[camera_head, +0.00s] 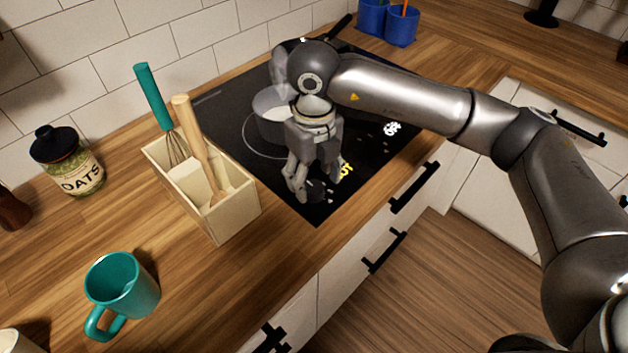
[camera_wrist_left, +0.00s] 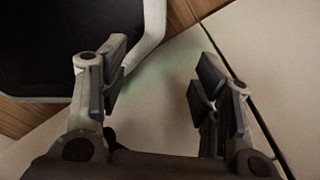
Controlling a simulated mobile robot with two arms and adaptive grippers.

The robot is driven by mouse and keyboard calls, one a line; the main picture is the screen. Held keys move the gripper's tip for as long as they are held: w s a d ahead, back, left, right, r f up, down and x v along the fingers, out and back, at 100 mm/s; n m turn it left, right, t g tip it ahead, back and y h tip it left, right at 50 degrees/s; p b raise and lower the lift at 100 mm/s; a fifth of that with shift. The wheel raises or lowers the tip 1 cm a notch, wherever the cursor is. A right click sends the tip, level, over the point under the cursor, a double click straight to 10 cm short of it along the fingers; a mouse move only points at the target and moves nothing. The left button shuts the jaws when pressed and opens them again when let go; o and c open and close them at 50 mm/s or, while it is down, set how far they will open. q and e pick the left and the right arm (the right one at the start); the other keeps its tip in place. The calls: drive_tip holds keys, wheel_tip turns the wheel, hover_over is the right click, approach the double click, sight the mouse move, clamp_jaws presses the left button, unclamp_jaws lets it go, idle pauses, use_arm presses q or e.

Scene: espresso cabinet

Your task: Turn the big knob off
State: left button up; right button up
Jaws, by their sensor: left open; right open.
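A black cooktop (camera_head: 225,112) is set in the wooden counter. A knob (camera_head: 317,190), dark and rounded, sits near its front corner, partly hidden by my right gripper. Yellow lettering (camera_head: 346,170), seemingly "HOT", lies just right of it. White lettering (camera_head: 391,129), seemingly "OFF", lies farther right along the front edge. My right gripper (camera_head: 316,188) points down over the knob, open, with a finger on either side; whether they touch it is unclear. My left gripper (camera_wrist_left: 160,88) is open and empty in the left wrist view and is not seen in the head view.
A pot (camera_head: 268,107) stands on the cooktop behind my right gripper. A wooden utensil box (camera_head: 238,213) stands close left of it. A teal mug (camera_head: 122,284) and an oats jar (camera_head: 76,165) are farther left. Drawers with black handles (camera_head: 414,187) line the front.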

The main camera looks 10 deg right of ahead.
sight(314, 187)
wheel_tip(314, 187, up, 10)
idle(0.3)
drive_tip(key=shift+f, duration=0.15)
